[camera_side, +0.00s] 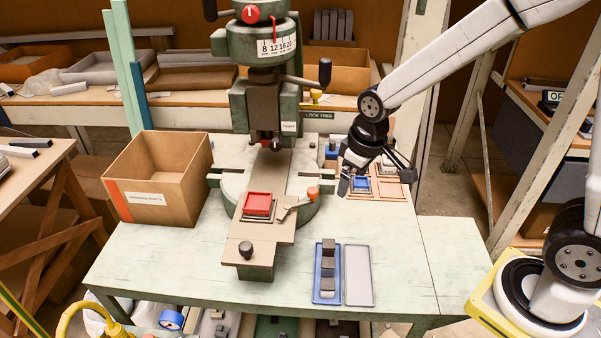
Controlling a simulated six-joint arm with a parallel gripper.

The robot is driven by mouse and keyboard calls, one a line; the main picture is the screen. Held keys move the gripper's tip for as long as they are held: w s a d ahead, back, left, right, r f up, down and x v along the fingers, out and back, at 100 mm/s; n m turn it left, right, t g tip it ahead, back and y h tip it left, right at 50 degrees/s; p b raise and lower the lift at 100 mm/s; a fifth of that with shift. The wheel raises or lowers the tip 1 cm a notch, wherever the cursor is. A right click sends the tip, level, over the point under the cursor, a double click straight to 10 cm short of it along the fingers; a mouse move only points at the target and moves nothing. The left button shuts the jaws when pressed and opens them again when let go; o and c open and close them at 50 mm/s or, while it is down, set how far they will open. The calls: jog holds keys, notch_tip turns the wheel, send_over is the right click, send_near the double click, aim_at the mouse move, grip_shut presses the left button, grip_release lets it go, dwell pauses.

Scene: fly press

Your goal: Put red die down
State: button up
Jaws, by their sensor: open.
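The red die (258,204) sits on the sliding plate (272,173) at the front of the green press (264,103). My gripper (372,182) is open and stands to the right of the press. It is above or beside the blue die (361,184), which lies in an orange-edged tray (397,189). The right part of that tray looks empty. My gripper is apart from the red die. The gripper's fingers and wrist hide part of the tray's back area.
A cardboard box (150,206) stands left of the press. A blue tray with dark blocks (327,292) and an empty grey tray (359,276) lie at the front. A black knob (246,249) stands on the slide's front end. The table's right front is clear.

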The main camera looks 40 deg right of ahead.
jog(key=s+d+f+m, duration=0.2)
jog(key=s+d, duration=0.1)
jog(key=s, duration=0.5)
jog(key=shift+s+t, duration=0.2)
jog(key=shift+t, duration=0.1)
